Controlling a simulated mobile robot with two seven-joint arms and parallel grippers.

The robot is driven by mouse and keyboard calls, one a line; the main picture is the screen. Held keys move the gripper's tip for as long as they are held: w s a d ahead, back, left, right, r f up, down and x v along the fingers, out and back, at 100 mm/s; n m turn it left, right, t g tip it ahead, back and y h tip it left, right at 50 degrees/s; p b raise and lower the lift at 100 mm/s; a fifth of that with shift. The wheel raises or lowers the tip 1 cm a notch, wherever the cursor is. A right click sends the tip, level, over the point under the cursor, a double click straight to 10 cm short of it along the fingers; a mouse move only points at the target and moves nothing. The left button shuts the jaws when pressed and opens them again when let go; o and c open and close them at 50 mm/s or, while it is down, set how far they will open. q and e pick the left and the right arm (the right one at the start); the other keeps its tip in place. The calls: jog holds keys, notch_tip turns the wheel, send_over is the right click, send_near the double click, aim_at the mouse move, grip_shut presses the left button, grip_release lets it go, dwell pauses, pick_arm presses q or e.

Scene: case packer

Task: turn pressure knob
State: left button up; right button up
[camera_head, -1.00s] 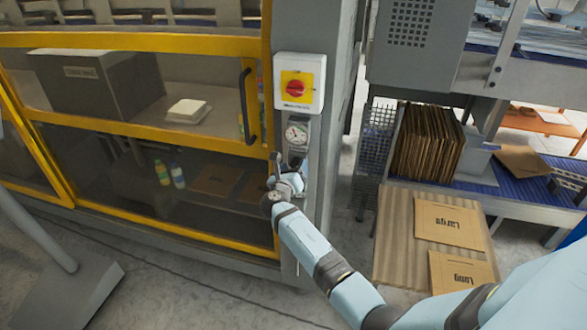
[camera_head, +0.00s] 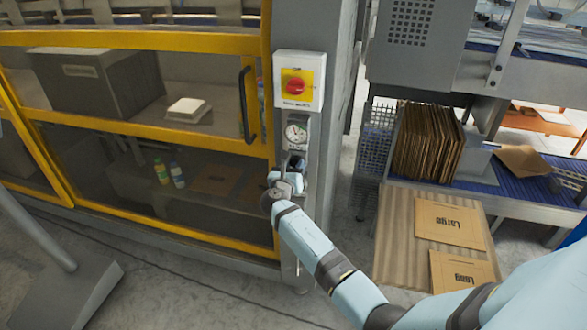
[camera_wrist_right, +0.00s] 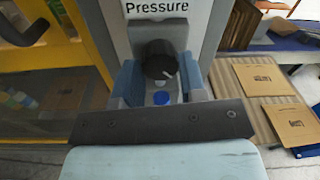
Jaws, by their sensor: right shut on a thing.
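The black pressure knob (camera_wrist_right: 158,62) sits below a white "Pressure" label (camera_wrist_right: 157,8) in the right wrist view. A pale line marks its edge. My right gripper (camera_wrist_right: 160,80) has one finger on each side of the knob and is shut on it. In the head view my right gripper (camera_head: 295,168) is at the grey post, just below a round pressure gauge (camera_head: 296,132). The knob is mostly hidden there by the gripper. The gauge's dial is too small to read. My left gripper is not in view.
A red rotary switch (camera_head: 294,86) on a white box is above the gauge. A yellow-framed guard door with a black handle (camera_head: 249,105) is left of the post. Upright cartons (camera_head: 428,143) and flat "Large" cardboard (camera_head: 450,223) are to the right.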

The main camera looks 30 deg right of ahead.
jog(key=m+b, duration=0.2)
jog(key=m, duration=0.3)
dwell(0.8)
jog(key=o, duration=0.9)
jog(key=b+v, duration=0.1)
jog(key=v, duration=1.3)
jog(key=shift+d+r, duration=0.1)
jog(key=shift+r, duration=0.05)
